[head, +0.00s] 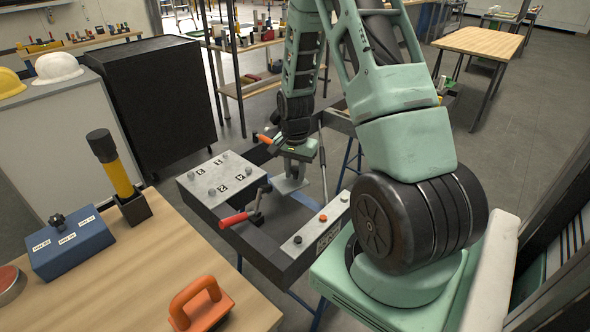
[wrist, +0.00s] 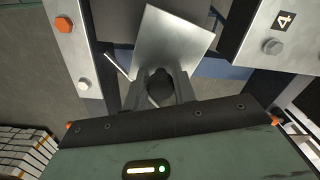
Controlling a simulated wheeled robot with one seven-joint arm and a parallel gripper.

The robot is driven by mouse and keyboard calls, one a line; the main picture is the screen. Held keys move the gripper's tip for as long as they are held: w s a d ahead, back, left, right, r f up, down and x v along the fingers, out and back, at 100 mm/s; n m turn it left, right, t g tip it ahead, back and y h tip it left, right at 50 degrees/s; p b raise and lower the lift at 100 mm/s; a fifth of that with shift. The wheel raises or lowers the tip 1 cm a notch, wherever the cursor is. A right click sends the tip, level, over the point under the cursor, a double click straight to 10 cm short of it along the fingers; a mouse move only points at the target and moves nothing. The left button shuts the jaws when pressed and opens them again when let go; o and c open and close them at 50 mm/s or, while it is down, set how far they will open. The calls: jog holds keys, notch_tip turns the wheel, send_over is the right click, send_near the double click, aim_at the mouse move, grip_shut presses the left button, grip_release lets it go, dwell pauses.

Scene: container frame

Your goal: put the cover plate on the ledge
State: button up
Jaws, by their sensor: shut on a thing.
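The cover plate is a square of bare grey metal with a dark knob, seen in the wrist view (wrist: 178,42) and small in the head view (head: 290,185). My gripper (head: 293,163) is shut on its knob; the fingers show around the knob in the wrist view (wrist: 160,90). The plate hangs over the opening of the dark frame (head: 270,262), between a light panel with numbered bolts (head: 222,178) and a narrow light strip (head: 315,228). I cannot tell which surface is the ledge. The plate's contact with the frame is unclear.
An orange-handled tool (head: 200,305), a blue box (head: 68,243) and a yellow-and-black tool in a holder (head: 118,177) stand on the wooden table (head: 150,270) at left. A black cabinet (head: 155,100) stands behind.

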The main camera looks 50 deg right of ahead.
aim_at(284, 187)
notch_tip(284, 187, down, 4)
jog(key=b, duration=0.2)
jog(key=shift+r+b, duration=0.1)
jog(key=shift+b, duration=0.25)
jog(key=shift+w+a+f+b, duration=0.15)
jog(key=shift+a+b, duration=0.4)
jog(key=shift+a, duration=1.65)
jog(key=shift+a+f+b, duration=0.1)
jog(key=shift+f+b, duration=0.3)
jog(key=shift+f, duration=0.3)
jog(key=shift+f, duration=0.3)
jog(key=o, duration=1)
jog(key=shift+c, duration=0.2)
notch_tip(284, 187, up, 18)
jog(key=shift+f, duration=0.25)
